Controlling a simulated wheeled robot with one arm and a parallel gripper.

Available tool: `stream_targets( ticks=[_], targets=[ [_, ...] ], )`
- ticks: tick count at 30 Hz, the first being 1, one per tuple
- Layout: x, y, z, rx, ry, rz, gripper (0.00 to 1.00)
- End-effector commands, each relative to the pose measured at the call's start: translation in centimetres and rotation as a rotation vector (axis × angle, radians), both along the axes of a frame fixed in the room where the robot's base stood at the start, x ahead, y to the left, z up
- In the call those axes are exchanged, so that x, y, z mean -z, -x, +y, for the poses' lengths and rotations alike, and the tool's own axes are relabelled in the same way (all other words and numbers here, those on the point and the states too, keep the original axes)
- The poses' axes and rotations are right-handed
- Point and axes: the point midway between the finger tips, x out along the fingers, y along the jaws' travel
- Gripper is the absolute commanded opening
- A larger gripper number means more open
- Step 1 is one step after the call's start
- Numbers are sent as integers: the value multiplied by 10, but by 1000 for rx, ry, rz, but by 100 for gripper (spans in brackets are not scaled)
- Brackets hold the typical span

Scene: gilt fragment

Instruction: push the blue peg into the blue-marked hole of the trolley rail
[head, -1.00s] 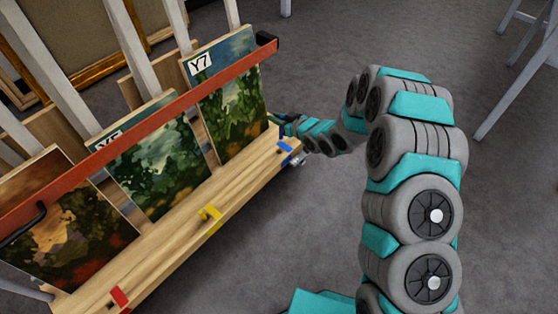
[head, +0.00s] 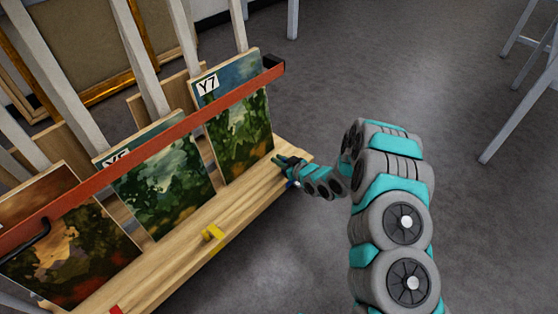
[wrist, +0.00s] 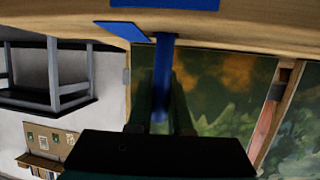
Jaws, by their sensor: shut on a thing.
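My gripper (head: 279,161) is at the right end of the trolley's wooden lower rail (head: 180,265). In the wrist view my gripper (wrist: 161,105) is shut on the blue peg (wrist: 164,62), which stands out past the fingertips toward the rail's wooden edge (wrist: 225,33). The peg's far end meets that edge in the picture; I cannot tell whether it is in a hole. A blue mark (wrist: 165,3) and a blue flap (wrist: 122,31) show beside it. The hole itself is not visible. In the head view my gripper mostly hides the blue parts.
Several paintings stand on the trolley behind a red bar (head: 150,142), the nearest to my gripper labelled Y7 (head: 240,130). A yellow piece (head: 213,235) and a red piece (head: 116,310) sit along the rail. Grey floor (head: 430,90) is open to the right.

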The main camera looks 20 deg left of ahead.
Motion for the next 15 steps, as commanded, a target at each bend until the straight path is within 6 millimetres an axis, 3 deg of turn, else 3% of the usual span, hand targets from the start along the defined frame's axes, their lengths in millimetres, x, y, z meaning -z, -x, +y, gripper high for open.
stream_targets(
  ticks=[12,13,15],
  targets=[
    [7,0,0,0,0,0,0],
    [7,0,0,0,-1,-1,19],
    [6,0,0,0,-1,-1,27]
  ],
)
